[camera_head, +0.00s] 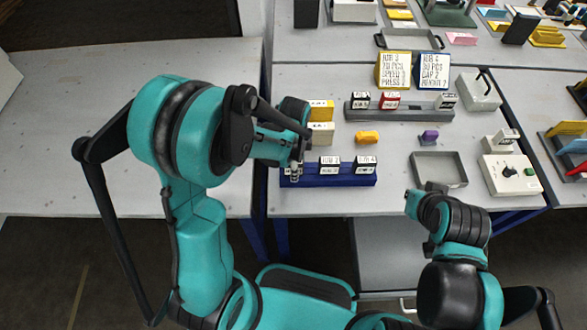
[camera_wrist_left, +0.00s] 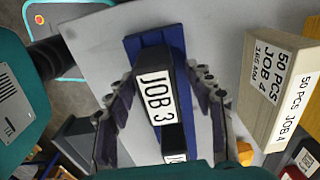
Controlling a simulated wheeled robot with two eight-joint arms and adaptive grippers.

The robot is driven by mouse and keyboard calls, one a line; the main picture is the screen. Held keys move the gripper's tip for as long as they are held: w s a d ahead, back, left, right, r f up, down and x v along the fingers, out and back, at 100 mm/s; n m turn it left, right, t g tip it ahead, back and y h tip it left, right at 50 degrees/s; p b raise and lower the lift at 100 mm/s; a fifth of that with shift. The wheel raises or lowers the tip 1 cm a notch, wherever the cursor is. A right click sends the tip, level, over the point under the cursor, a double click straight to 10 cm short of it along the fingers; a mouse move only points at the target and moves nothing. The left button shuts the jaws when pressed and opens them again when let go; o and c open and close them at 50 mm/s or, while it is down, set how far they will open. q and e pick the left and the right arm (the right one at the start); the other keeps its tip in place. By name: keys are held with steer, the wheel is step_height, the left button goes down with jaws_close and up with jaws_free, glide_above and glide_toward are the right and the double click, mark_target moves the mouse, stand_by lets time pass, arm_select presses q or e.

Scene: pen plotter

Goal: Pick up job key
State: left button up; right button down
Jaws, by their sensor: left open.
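A blue rack (camera_head: 350,180) at the front of the middle table carries black job keys with white labels. One key, JOB 3 (camera_head: 330,160), stands left of another key, JOB 4 (camera_head: 366,159). In the left wrist view the JOB 3 key (camera_wrist_left: 155,95) stands in the rack (camera_wrist_left: 150,45) between my two fingers, with gaps at its sides. My left gripper (camera_head: 294,172) is open and empty at the rack's left end, covering part of it. My right gripper (camera_head: 412,205) is seen only in part near the table's front edge; its fingers cannot be made out.
A cream block marked 50 PCS JOB 4 (camera_wrist_left: 275,85) stands just behind the rack, with a yellow block (camera_head: 321,106) beyond. An orange piece (camera_head: 367,137) and a purple piece (camera_head: 428,136) lie behind. A grey tray (camera_head: 440,183) and a button box (camera_head: 512,177) are on the right.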

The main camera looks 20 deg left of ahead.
arm_select(q)
steer(key=shift+f, duration=0.25)
steer(key=shift+r, duration=0.1)
steer(key=c, duration=1.2)
steer(key=shift+r, duration=0.1)
